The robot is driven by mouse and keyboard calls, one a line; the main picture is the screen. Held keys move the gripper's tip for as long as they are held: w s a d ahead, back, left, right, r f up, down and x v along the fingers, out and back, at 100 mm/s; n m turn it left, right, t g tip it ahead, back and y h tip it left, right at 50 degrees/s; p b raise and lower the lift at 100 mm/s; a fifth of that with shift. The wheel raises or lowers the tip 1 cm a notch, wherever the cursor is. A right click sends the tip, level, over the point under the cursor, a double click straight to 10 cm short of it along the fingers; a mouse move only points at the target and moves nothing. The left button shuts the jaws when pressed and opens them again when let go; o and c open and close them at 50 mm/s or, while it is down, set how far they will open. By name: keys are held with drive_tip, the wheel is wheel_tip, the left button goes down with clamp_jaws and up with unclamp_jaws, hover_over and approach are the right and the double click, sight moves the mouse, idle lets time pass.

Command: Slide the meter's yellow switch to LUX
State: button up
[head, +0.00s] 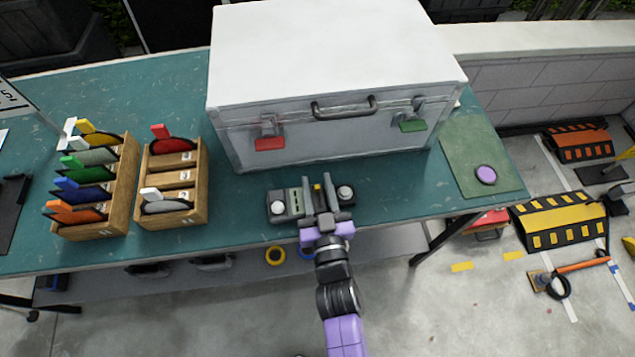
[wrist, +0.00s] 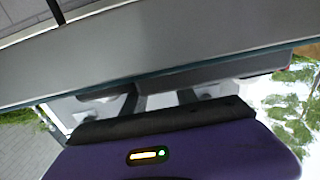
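The meter (head: 294,203) is a small grey-green box near the front edge of the teal table, with a pale round knob or dome at each end. Its yellow switch (head: 317,188) shows as a small yellow spot near the middle. My gripper (head: 319,193) reaches over the meter from the front. Its two dark fingers are apart, and the switch shows between them in the head view. I cannot tell whether either finger touches it. The wrist view shows the spread fingers (wrist: 158,98) but no clear switch. The LUX label is not readable.
A large silver case (head: 330,140) with red and green latches stands just behind the meter. Wooden racks (head: 190,216) with coloured-handled discs stand at the left. A green mat (head: 465,155) with a purple disc lies at the right. Table between mat and meter is clear.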

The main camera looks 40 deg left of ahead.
clamp_jaws()
idle(1.4)
